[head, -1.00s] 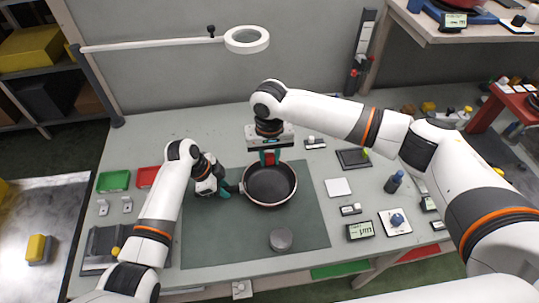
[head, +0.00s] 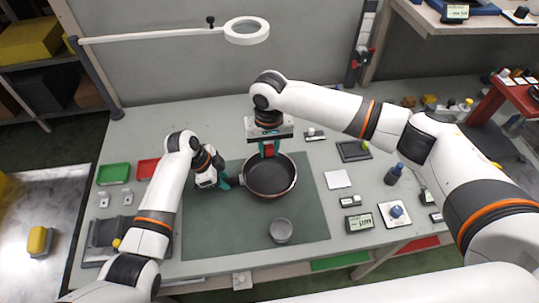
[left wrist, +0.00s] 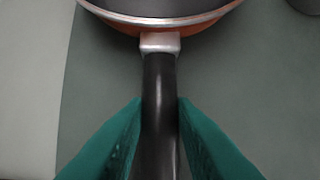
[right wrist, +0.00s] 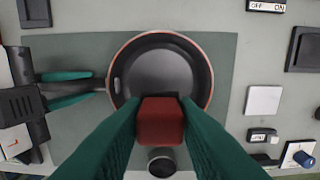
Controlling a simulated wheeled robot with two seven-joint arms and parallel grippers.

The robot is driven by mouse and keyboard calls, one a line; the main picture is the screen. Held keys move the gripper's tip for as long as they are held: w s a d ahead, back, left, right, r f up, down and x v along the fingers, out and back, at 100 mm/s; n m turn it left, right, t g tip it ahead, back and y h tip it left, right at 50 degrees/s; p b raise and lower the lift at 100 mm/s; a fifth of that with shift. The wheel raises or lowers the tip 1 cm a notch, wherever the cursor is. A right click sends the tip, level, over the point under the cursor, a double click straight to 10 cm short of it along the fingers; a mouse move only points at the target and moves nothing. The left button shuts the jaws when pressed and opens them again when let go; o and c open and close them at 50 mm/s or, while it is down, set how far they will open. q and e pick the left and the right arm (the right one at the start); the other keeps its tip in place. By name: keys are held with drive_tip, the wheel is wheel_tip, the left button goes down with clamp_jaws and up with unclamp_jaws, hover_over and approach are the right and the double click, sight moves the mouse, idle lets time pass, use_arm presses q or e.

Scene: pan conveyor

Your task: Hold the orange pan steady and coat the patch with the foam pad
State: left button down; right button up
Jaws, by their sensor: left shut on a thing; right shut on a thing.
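The orange pan (head: 270,176), dark inside with an orange outer wall, sits on the grey-green mat (head: 205,235). Its black handle (left wrist: 159,85) points left in the head view. My left gripper (head: 226,184) is shut around this handle, with a teal finger on each side in the left wrist view (left wrist: 160,105). My right gripper (head: 268,145) is shut on a red block, the foam pad (right wrist: 160,122), at the pan's far edge in the head view. I cannot tell whether the pad touches the pan. I cannot make out a distinct patch on the dark pan floor.
A grey round container (head: 281,231) stands on the mat in front of the pan. Green (head: 114,173) and red trays lie at left.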

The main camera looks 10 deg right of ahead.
sight(269, 173)
drive_tip(key=shift+w+a+f, duration=0.1)
drive_tip(key=shift+w+f, duration=0.15)
drive_tip(key=shift+f, duration=1.65)
drive_tip(key=shift+w+f, duration=0.25)
drive_tip(key=shift+f, duration=1.65)
drive_tip(key=shift+w+a+f, duration=0.1)
drive_tip(key=shift+w+f, duration=0.15)
drive_tip(key=shift+f, duration=1.65)
drive_tip(key=shift+s+d+f, duration=0.1)
drive_tip(key=shift+s+f, duration=0.05)
drive_tip(key=shift+s, duration=0.1)
drive_tip(key=shift+c, duration=0.3)
drive_tip(key=shift+s, duration=1.6)
drive_tip(key=shift+w, duration=1.9)
drive_tip(key=shift+s+d, duration=0.1)
drive_tip(key=shift+d, duration=0.2)
drive_tip(key=shift+s+a, duration=0.1)
drive_tip(key=shift+s, duration=1.7)
drive_tip(key=w, duration=0.3)
drive_tip(key=shift+w, duration=0.45)
wheel_tip(269, 173, up, 8)
drive_tip(key=shift+r, duration=0.1)
